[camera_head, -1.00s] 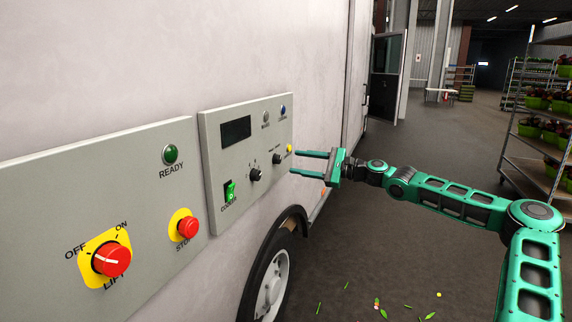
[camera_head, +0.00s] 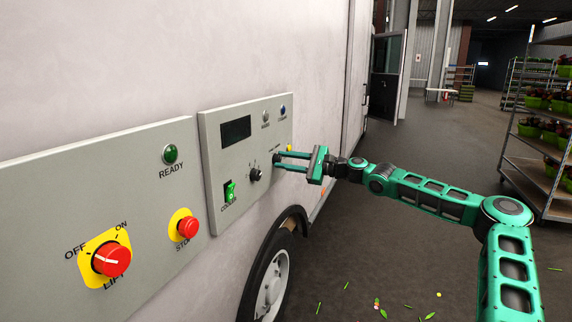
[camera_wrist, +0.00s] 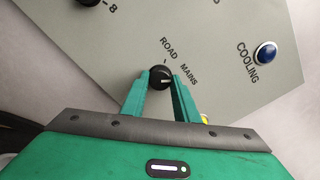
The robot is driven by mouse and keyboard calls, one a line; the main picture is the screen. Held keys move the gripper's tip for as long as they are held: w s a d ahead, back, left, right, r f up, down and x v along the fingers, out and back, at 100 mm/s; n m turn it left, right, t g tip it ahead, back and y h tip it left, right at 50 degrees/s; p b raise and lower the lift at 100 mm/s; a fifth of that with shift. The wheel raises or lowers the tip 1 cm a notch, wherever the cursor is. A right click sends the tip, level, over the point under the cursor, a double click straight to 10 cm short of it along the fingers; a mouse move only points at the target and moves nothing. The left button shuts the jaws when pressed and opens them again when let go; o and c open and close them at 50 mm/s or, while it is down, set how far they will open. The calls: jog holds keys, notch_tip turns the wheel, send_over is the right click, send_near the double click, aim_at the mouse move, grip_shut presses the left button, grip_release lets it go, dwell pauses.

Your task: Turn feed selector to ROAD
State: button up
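The feed selector is a small black round knob (camera_wrist: 160,77) with a white pointer line, in the wrist view. Its plate reads ROAD above it and MAINS to its right. The pointer line points right, to the MAINS side, not up at the ROAD mark. My gripper (camera_wrist: 161,88) has one green finger on each side of the knob, the tips close to its edges. Whether they press on it I cannot tell. In the head view my gripper (camera_head: 278,161) reaches the right part of the control panel (camera_head: 215,150), its fingers covering the knob.
Another black knob (camera_head: 256,174) sits just left of my fingertips, with a green switch (camera_head: 229,191) farther left. A red stop button (camera_head: 187,227) and a lift knob (camera_head: 110,259) are on the nearer panel.

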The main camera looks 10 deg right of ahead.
jog(key=shift+d, duration=0.25)
jog(key=shift+a, duration=0.2)
jog(key=n, duration=0.6)
jog(key=shift+s+a+n, duration=0.1)
jog(key=shift+a+n, duration=0.1)
jog(key=shift+n, duration=0.1)
jog(key=n, duration=0.4)
jog(key=shift+f, duration=0.15)
jog(key=shift+a+f+n, duration=0.1)
jog(key=shift+n, duration=1.5)
